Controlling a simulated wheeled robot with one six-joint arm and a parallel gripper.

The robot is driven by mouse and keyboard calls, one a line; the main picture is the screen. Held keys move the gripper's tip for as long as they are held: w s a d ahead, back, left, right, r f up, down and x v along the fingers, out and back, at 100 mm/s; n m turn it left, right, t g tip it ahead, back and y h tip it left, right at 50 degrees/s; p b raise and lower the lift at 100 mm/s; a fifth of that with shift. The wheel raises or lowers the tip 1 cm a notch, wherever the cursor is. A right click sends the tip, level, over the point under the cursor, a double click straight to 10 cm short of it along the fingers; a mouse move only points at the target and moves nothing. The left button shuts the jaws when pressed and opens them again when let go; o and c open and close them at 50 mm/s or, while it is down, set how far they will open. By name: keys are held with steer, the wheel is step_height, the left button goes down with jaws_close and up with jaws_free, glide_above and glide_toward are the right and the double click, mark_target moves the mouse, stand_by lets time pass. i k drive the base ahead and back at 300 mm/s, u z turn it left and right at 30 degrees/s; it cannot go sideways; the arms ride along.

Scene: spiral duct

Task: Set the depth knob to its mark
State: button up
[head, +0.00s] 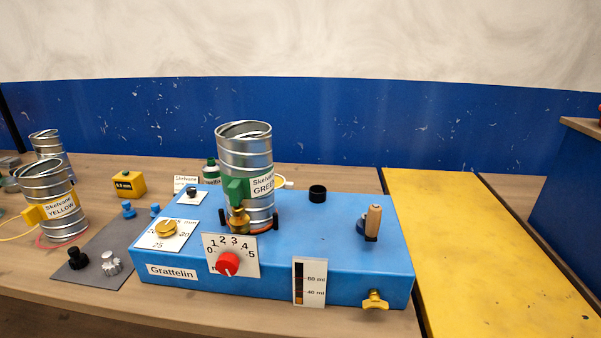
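A red knob (228,263) sits on a white dial plate (246,244) numbered 0 to 5, on the front of the blue machine (330,245) labelled Grattelin. A pale pointer line on the knob seems to face downward, away from the numbers. A brass knob (167,228) sits on a second plate (184,241) at the top left, with 25 and 30 readable. No label reading depth is legible, so I cannot tell by name which knob it is. No target mark is clear on either plate. My gripper is not in view.
A duct with a green tag (246,150) stands on the machine. A wooden-handled lever (373,222), a black cap (318,193) and a yellow tap (375,300) are to its right. A grey mat (105,250) with small knobs lies left. A yellow panel (480,260) is bare.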

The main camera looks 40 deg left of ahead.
mark_target(228, 264)
steer(key=z, duration=0.55)
steer(key=k, duration=1.35)
steer(key=u, duration=1.05)
